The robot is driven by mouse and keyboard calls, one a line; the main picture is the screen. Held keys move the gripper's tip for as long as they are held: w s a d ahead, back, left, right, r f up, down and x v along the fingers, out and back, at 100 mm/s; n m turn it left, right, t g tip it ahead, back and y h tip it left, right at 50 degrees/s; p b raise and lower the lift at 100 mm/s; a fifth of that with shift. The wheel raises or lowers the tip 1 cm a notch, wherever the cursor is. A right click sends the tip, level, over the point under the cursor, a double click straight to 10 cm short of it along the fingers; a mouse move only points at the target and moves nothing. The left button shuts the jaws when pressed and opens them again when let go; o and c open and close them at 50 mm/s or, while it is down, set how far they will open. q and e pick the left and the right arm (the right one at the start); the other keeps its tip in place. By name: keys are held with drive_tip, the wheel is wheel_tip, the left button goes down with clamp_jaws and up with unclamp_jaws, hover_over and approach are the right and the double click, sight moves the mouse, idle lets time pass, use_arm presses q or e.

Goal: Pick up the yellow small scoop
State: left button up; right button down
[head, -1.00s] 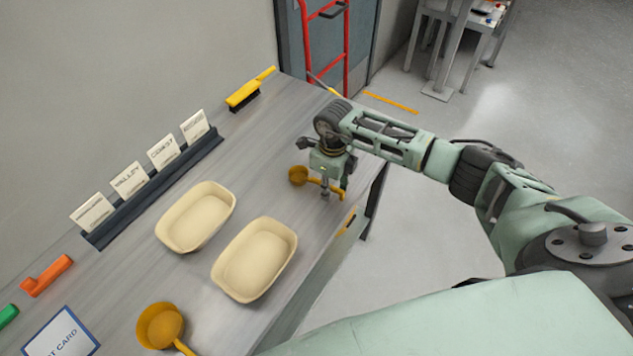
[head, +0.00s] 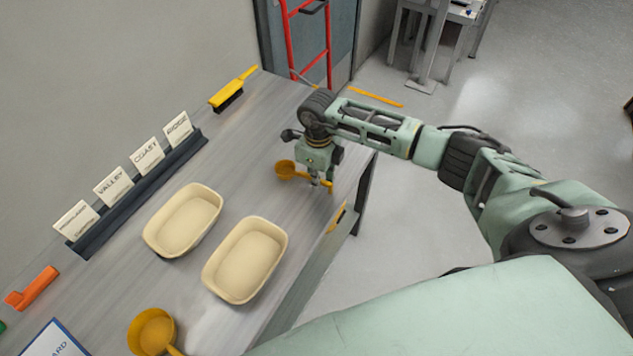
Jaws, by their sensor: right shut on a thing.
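The small yellow scoop (head: 285,169) lies toward the far right part of the grey table, its bowl to the left and its handle running right. My right gripper (head: 321,183) points down over the handle and is shut on it. The fingers hide part of the handle; its tip shows just to their right. I cannot tell whether the scoop is lifted off the table. A larger yellow scoop (head: 152,332) lies at the near edge of the view, its handle partly cut off. My left gripper is not in view.
Two cream trays (head: 183,220) (head: 246,260) sit mid-table. A dark rack with several labelled cards (head: 146,157) stands along the wall side. A yellow brush (head: 233,90) lies at the far end, an orange object (head: 32,289) at left. The table's right edge is close to the gripper.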

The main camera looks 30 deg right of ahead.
drive_tip(key=r, duration=0.1)
drive_tip(key=r+b, duration=0.1)
drive_tip(key=shift+s+d+r, duration=0.15)
drive_tip(key=shift+d+r, duration=0.15)
drive_tip(key=shift+r, duration=0.1)
drive_tip(key=s+d+r+b, duration=0.3)
drive_tip(key=s+d+r, duration=0.3)
drive_tip(key=s, duration=0.3)
drive_tip(key=shift+r, duration=0.4)
drive_tip(key=shift+s, duration=0.1)
